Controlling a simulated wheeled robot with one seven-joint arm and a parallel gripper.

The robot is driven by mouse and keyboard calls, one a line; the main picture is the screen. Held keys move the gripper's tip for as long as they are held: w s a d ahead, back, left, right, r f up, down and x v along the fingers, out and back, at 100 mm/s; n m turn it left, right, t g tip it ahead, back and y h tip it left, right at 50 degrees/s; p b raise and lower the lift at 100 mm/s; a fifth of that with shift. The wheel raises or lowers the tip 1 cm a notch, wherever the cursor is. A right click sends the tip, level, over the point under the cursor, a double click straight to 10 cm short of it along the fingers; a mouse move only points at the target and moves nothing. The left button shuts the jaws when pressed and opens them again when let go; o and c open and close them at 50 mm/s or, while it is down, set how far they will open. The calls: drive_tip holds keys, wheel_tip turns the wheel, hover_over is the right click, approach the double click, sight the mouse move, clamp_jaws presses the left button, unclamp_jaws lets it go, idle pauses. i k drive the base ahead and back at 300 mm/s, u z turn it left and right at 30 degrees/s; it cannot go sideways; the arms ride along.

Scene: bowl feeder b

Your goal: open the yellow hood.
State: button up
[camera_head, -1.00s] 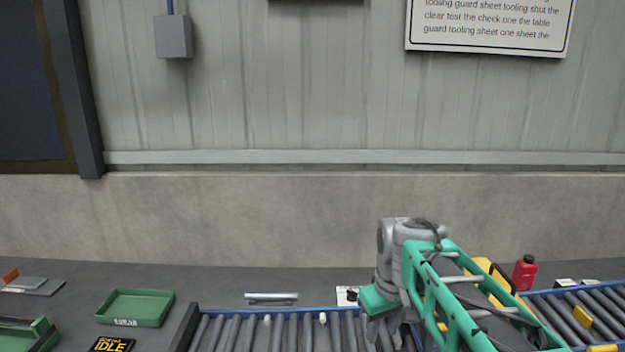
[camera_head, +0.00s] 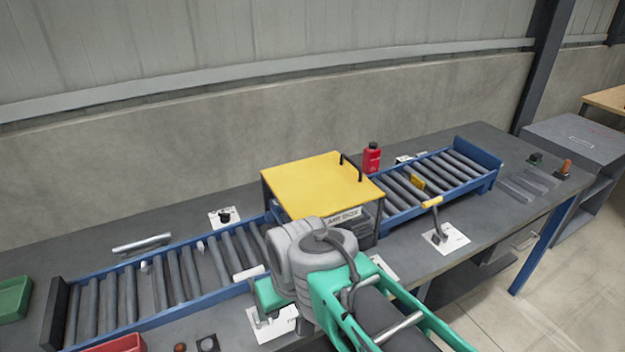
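The yellow hood (camera_head: 312,184) sits over the roller conveyor, with its flat yellow top level and lying down. A black bar handle (camera_head: 350,167) stands on its right edge. A label plate (camera_head: 345,216) shows on the box's front below the hood. My arm, grey and green, reaches in from the bottom, in front of the hood's near side. My gripper's fingers are not clearly visible; a green part at the arm's end is beside the conveyor, below and left of the hood. I see no contact with the hood.
Roller conveyors run left (camera_head: 170,275) and right (camera_head: 440,178) of the hood. A red bottle (camera_head: 371,158) stands behind the right one. A yellow-handled lever (camera_head: 436,220) rises from a white plate at the front. Green tray (camera_head: 14,298) at far left.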

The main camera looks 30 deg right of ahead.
sight(322, 186)
drive_tip(key=u, duration=1.95)
drive_tip(key=k, duration=1.15)
drive_tip(key=z, duration=1.45)
drive_tip(key=i, duration=1)
